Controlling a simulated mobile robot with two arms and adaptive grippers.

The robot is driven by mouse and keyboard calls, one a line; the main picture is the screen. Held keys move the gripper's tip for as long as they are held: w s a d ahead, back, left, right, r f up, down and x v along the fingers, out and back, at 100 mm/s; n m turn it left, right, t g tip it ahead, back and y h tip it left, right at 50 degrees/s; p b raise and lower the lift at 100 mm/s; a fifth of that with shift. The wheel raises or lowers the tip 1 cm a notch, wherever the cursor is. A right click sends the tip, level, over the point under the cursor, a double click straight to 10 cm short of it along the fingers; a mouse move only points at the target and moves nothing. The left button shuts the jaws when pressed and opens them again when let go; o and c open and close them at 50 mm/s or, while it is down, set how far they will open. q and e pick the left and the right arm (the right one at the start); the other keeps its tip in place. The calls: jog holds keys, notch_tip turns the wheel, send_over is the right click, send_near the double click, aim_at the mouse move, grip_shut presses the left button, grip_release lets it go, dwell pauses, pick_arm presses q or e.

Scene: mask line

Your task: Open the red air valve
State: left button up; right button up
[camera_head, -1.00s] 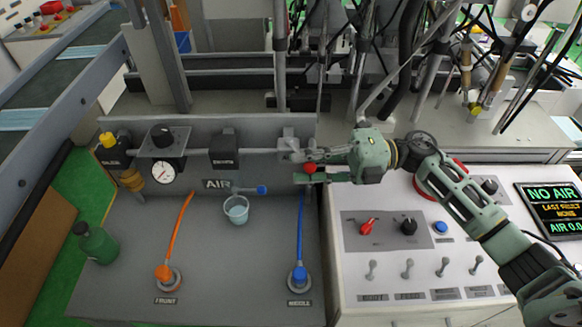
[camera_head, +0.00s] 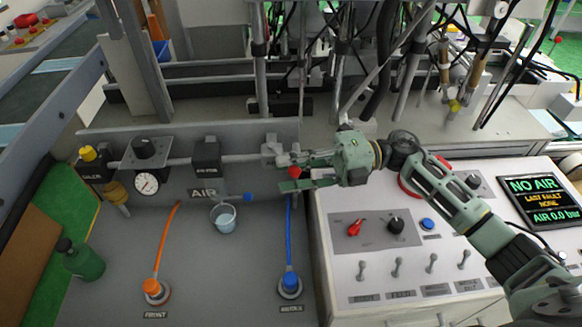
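The red air valve (camera_head: 294,172) is a small red knob or handle end below the grey pipe fitting at the right end of the air line. My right gripper (camera_head: 286,172) reaches in from the right. Its fingers are apart, one above and one below the red part, which shows between them. I cannot tell whether either finger touches it. The rest of the handle is hidden by the fingers. My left gripper is not in view. The display (camera_head: 545,200) reads "NO AIR" and "AIR 0.0 bar".
A pressure gauge (camera_head: 147,183) and a black unit (camera_head: 206,158) sit on the line to the left. A cup (camera_head: 224,219), an orange hose (camera_head: 166,240), a blue hose (camera_head: 289,235) and a green bottle (camera_head: 82,262) are below. A control panel (camera_head: 375,285) with switches lies under my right arm.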

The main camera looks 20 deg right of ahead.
jog(key=d, duration=1.2)
jog(key=shift+s, duration=0.4)
jog(key=shift+c, duration=0.4)
